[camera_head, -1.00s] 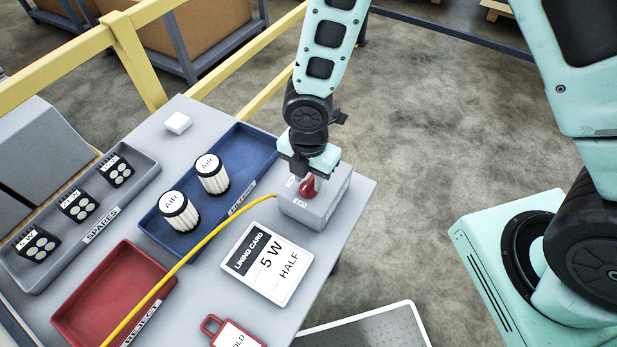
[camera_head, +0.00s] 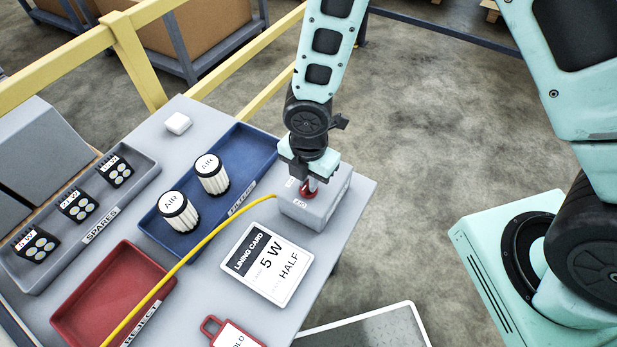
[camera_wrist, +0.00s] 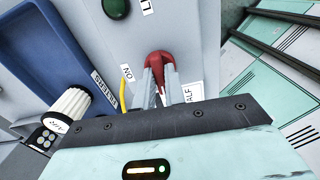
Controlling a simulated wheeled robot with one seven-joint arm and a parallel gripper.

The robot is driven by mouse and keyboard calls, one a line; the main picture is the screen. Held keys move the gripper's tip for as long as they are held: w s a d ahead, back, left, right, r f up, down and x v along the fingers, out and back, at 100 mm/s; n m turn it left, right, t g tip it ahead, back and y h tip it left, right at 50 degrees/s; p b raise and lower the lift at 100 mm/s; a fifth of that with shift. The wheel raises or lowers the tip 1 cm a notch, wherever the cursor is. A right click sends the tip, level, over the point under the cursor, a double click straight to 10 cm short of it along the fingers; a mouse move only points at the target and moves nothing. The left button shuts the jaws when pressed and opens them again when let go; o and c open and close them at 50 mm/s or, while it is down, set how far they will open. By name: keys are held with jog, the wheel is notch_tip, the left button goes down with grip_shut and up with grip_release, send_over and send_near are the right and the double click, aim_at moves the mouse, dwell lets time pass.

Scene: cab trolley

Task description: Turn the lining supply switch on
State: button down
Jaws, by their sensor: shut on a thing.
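The supply switch is a red rotary knob (camera_head: 306,195) on top of a grey box (camera_head: 322,208) at the table's right edge. It also shows in the wrist view as a red knob (camera_wrist: 157,60), with a label reading ON on its left and a partly hidden one ending in ALF on its right. My gripper (camera_wrist: 160,88) is shut on the knob, a finger on either side of it. In the head view my gripper (camera_head: 309,184) comes down from above and hides part of the knob. A dark green lamp (camera_wrist: 115,8) on the box looks unlit.
A yellow cable (camera_head: 205,238) runs from the box across the table. A lining card (camera_head: 266,264) reads 5 W, HALF. The blue tray (camera_head: 262,145) with two air filters, the spares tray (camera_head: 38,283) and the red reject tray (camera_head: 75,318) stand to the left.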

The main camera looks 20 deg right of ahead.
jog(key=m+b, duration=0.1)
jog(key=m, duration=0.3)
jog(key=shift+m+b, duration=0.3)
jog(key=m+b, duration=0.1)
jog(key=m, duration=0.3)
jog(key=m+b, duration=0.1)
jog(key=m, duration=0.3)
jog(key=shift+m, duration=0.4)
jog(key=shift+m+b, duration=0.5)
jog(key=shift+m, duration=1.4)
jog(key=c, duration=1.5)
grip_release()
jog(key=shift+o, duration=0.2)
jog(key=shift+r, duration=0.15)
notch_tip(320, 180, up, 17)
jog(key=shift+r+b, duration=0.15)
jog(key=shift+b, duration=0.2)
